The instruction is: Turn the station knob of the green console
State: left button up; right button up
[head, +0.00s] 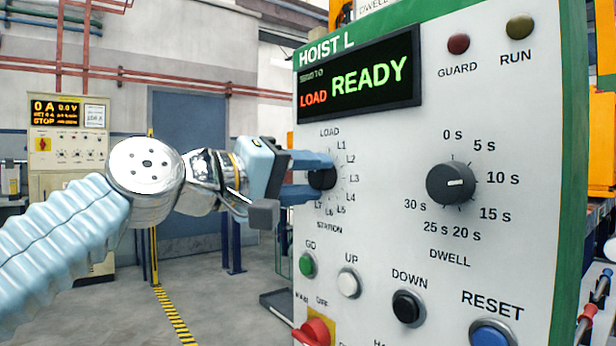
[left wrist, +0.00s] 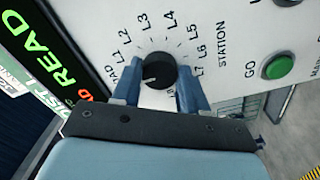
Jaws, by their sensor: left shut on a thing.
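The green-edged console (head: 400,150), labelled HOIST L, fills the right of the head view. The display (head: 360,80) reads LOAD in red and READY in green. My right gripper is out of view.
A dwell knob (head: 451,184) is to the right on the panel. GO (head: 307,265), UP (head: 348,283), DOWN (head: 408,308) and RESET (head: 492,334) buttons sit below, with a red switch (head: 313,332). Another cabinet (head: 70,150) stands at the back left. The floor between is open.

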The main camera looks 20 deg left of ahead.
pick_arm(q)
jog(key=o, duration=1)
jog(key=shift+o, duration=0.2)
jog(key=b+v, duration=0.2)
jog(key=v, duration=1.2)
jog(key=shift+b, duration=0.3)
jog(key=shift+w, duration=0.1)
